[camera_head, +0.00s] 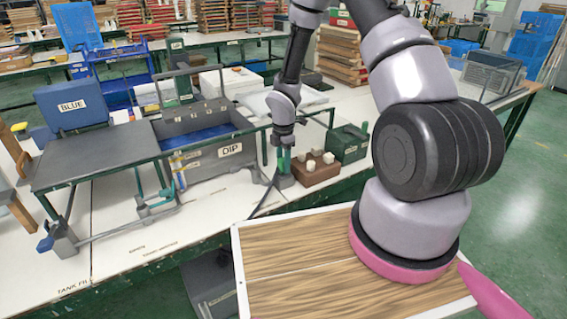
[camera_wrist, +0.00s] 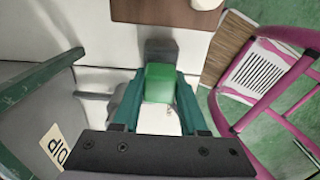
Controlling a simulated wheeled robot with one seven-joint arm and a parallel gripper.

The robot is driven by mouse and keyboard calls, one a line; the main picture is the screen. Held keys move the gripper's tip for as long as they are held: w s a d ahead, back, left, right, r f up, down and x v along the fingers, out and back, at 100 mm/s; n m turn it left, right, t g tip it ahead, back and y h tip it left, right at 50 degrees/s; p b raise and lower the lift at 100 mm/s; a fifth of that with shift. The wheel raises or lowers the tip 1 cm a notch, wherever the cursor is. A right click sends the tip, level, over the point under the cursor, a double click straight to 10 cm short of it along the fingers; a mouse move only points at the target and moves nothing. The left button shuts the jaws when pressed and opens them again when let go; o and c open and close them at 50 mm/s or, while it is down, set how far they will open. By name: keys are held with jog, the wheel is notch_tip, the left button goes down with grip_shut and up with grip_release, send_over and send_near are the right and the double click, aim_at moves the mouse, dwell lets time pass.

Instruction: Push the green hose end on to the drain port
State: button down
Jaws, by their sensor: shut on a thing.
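My gripper (camera_head: 284,163) points down beside the right end of the grey tank marked DIP (camera_head: 205,160). In the wrist view my gripper (camera_wrist: 160,95) has its two green fingers shut on a green block-shaped piece, the green hose end (camera_wrist: 160,80). A dark grey piece (camera_wrist: 158,48) shows just beyond the hose end; I cannot tell whether they touch. A thin dark hose (camera_head: 262,203) runs over the white bench from below the gripper. I cannot make out the drain port in either view.
A brown block with white knobs (camera_head: 316,168) and a green box (camera_head: 348,143) stand close right of the gripper. A green rail (camera_wrist: 40,80) runs close on the left in the wrist view. A wood-grain tray (camera_head: 300,265) lies in front.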

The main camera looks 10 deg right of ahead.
jog(key=shift+f, duration=0.35)
dwell(0.4)
grip_release()
jog(key=shift+r, duration=3)
